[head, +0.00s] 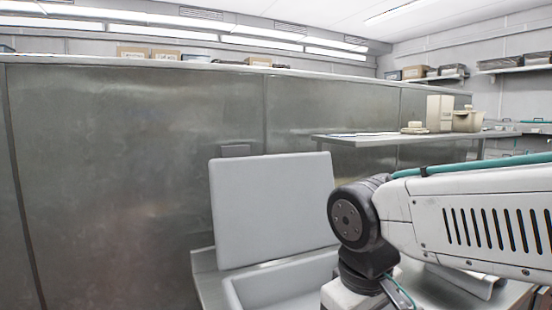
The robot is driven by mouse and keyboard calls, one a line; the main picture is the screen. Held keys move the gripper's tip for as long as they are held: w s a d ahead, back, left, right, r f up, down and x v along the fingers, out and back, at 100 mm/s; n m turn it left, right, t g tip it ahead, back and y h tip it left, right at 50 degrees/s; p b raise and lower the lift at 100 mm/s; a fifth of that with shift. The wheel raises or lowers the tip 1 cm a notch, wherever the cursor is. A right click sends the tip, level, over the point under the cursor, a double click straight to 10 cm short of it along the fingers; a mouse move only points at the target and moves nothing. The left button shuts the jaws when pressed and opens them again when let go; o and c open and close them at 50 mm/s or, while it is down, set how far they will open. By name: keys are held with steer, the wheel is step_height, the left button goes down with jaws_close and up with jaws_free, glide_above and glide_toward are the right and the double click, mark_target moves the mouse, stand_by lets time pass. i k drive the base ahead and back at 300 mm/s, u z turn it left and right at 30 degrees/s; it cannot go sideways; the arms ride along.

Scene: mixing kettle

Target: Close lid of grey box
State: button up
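The grey box (285,281) sits low in the middle of the head view, and its lower part is cut off by the frame edge. Its lid (272,209) stands up at the back, nearly upright and leaning slightly, so the box is open. My arm reaches in from the right and bends down in front of the box's right side, hiding part of it. My gripper is out of the frame, below the bottom edge.
A metal bench (204,270) shows under and left of the box. A tall metal panel (140,170) stands close behind the lid. At the back right, a metal table (370,139) bears a pale pot (467,121) and a white carton (440,112).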

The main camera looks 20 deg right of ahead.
mark_target(267, 209)
steer(key=k, duration=0.45)
steer(key=u, duration=1.65)
steer(key=i, duration=3.65)
steer(key=z, duration=4.25)
steer(key=i, duration=0.45)
steer(key=u, duration=0.2)
